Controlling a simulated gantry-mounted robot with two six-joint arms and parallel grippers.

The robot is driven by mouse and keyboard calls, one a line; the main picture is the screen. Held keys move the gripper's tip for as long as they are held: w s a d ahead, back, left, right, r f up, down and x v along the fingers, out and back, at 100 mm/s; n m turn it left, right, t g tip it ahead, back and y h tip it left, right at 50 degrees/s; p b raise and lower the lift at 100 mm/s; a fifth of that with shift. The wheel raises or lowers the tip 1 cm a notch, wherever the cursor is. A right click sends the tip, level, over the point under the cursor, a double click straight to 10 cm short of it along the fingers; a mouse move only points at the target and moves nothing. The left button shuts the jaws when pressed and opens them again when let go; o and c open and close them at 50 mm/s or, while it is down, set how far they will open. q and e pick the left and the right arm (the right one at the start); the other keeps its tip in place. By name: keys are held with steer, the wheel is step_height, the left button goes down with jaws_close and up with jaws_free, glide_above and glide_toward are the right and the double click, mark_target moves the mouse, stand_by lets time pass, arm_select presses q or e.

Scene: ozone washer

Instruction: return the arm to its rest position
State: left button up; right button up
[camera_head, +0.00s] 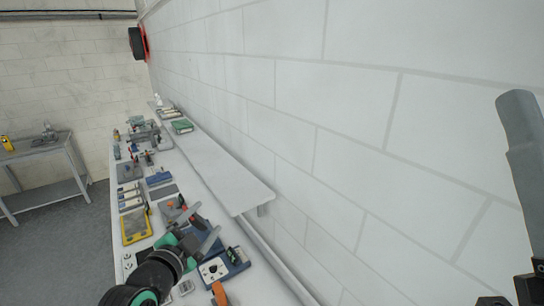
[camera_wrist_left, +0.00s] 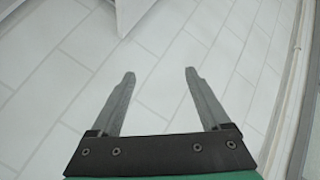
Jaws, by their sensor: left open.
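My left arm comes in at the bottom of the head view. Its gripper (camera_head: 200,226) is over the near part of the workbench, in front of the blue device. In the left wrist view the two grey fingers (camera_wrist_left: 160,76) stand apart with nothing between them, facing the white block wall. At the right edge of the head view a grey finger-like part (camera_head: 522,140) and dark joints show, apparently of my right arm. Its jaws cannot be made out.
A long workbench with several tools and a yellow-framed tray (camera_head: 136,226) runs along the white block wall (camera_head: 300,90). A shelf (camera_head: 215,165) juts out above it. A blue device (camera_head: 222,265) is close to my left gripper. A side table (camera_head: 40,152) stands far left, with open floor between.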

arm_select(q)
steer(key=s+r+n+t, duration=0.1)
steer(key=s+r+t, duration=0.15)
steer(key=r, duration=0.55)
steer(key=s+r+n+t, duration=0.1)
steer(key=s+r+t, duration=0.15)
steer(key=r, duration=0.45)
steer(key=s+a+r+n+t+y, duration=0.2)
steer(key=s+r+n+t, duration=0.65)
steer(key=s+r, duration=1.05)
step_height(320, 180, down, 40)
steer(key=s+n+g+b, duration=0.1)
steer(key=b, duration=3.7)
steer(key=shift+s+r+h, duration=0.25)
steer(key=shift+s+h, duration=0.05)
steer(key=shift+h, duration=0.1)
steer(key=shift+g, duration=0.25)
